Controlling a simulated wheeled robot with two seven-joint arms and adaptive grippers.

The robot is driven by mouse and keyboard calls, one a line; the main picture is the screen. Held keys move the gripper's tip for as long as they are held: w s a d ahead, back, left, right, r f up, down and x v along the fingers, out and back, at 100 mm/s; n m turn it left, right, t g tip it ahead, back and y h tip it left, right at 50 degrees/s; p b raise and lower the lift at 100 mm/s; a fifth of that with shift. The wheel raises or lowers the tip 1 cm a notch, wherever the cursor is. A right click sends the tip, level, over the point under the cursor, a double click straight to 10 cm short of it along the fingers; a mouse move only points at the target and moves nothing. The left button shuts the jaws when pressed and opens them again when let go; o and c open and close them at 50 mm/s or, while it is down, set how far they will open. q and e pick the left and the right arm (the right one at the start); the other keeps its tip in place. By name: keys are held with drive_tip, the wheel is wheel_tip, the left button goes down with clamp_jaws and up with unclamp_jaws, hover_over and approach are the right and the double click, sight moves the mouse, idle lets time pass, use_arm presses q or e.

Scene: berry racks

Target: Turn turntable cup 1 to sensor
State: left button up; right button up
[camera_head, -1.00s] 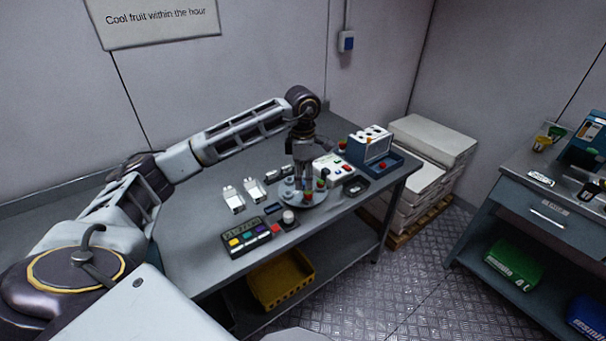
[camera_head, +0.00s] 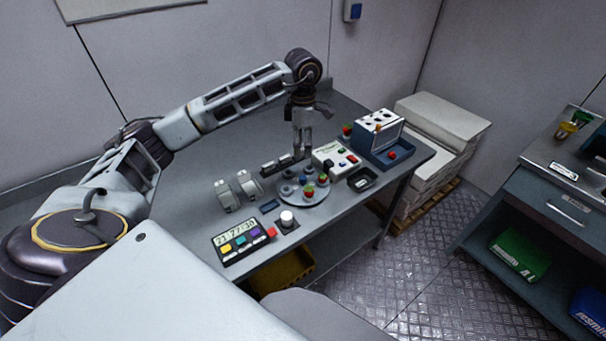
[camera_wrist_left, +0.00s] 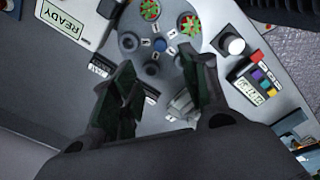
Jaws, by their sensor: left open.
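The round grey turntable (camera_head: 316,199) stands on the grey table with several small cups around its rim. Two of its cups hold red and green fruit: one cup (camera_wrist_left: 150,10) and another cup (camera_wrist_left: 190,25) in the left wrist view. Other cups, such as this dark one (camera_wrist_left: 128,41), look empty. A blue hub (camera_wrist_left: 160,45) marks the turntable's middle. A white box (camera_head: 326,153) behind the turntable shows READY on its label (camera_wrist_left: 62,20). My left gripper (camera_head: 302,155) is open and empty, above the turntable's far side. My right gripper is not in view.
A keypad with a digital display (camera_head: 240,243) and a white knob (camera_head: 287,217) stand in front of the turntable. A blue box (camera_head: 378,135) and a dark tray (camera_head: 361,180) stand to the right.

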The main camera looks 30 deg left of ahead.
sight(303, 177)
use_arm(q)
drive_tip(key=shift+s, duration=0.1)
wheel_tip(303, 177, down, 14)
drive_tip(key=shift+r+p, duration=0.1)
drive_tip(key=shift+p, duration=0.9)
clamp_jaws()
idle(0.3)
